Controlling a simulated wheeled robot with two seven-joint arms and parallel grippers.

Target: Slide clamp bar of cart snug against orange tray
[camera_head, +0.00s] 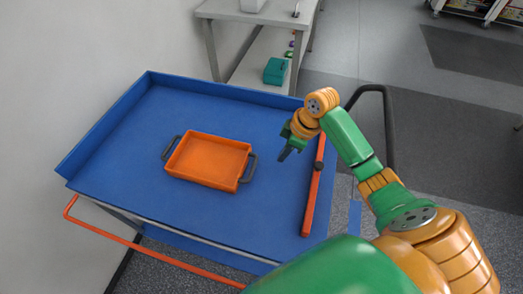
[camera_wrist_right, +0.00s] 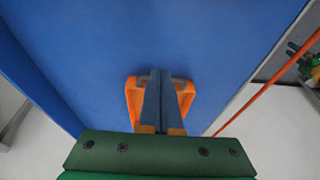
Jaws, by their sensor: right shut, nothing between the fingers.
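In the head view the orange tray (camera_head: 208,160) sits on the blue cart top (camera_head: 120,180), with a dark handle at each end. The orange-red clamp bar (camera_head: 312,200) lies along the cart's right side, with a dark knob on it. A wide blue gap separates bar and tray. My right gripper (camera_head: 285,154) is shut and empty, over the gap, just left of the bar's far part. In the wrist view its closed fingers (camera_wrist_right: 161,72) overlap the tray (camera_wrist_right: 133,98). Part of my left arm's green and orange end (camera_wrist_right: 311,66) shows at the right edge; its jaw state is unclear.
The cart top has a raised blue rim (camera_head: 105,120) at the left and back. An orange rail (camera_head: 150,246) runs along the near left side, and a dark handle (camera_head: 388,120) rises at the right. A grey table (camera_head: 265,15) stands behind. The cart top around the tray is clear.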

